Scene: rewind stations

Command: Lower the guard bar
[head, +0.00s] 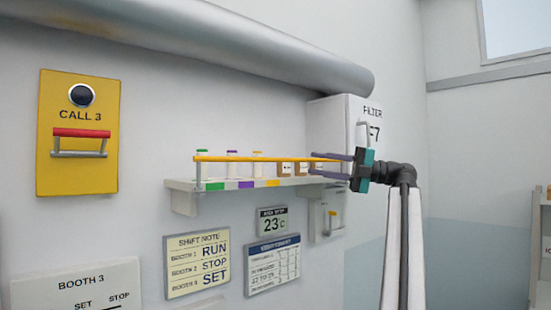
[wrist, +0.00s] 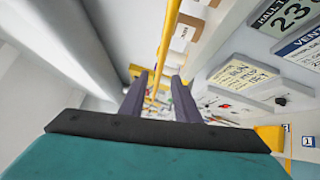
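The guard bar (head: 240,158) is a thin yellow bar. It runs level across the front of the white wall shelf (head: 181,184), in front of the items there, with a thin upright at its left end. My gripper (head: 314,161) is at the bar's right end, its two purple fingers pointing left along the shelf. In the wrist view the fingers (wrist: 159,78) are spread apart, and the yellow bar (wrist: 167,40) runs away between their lines. A gap shows on both sides of the bar. I cannot tell whether either finger touches it.
Small capped bottles (head: 231,166) and brown boxes (head: 284,168) stand on the shelf behind the bar. A white filter box (head: 330,117) is close behind my gripper. A thick grey pipe (head: 230,42) runs above. A yellow call panel (head: 78,175) with a red handle hangs left.

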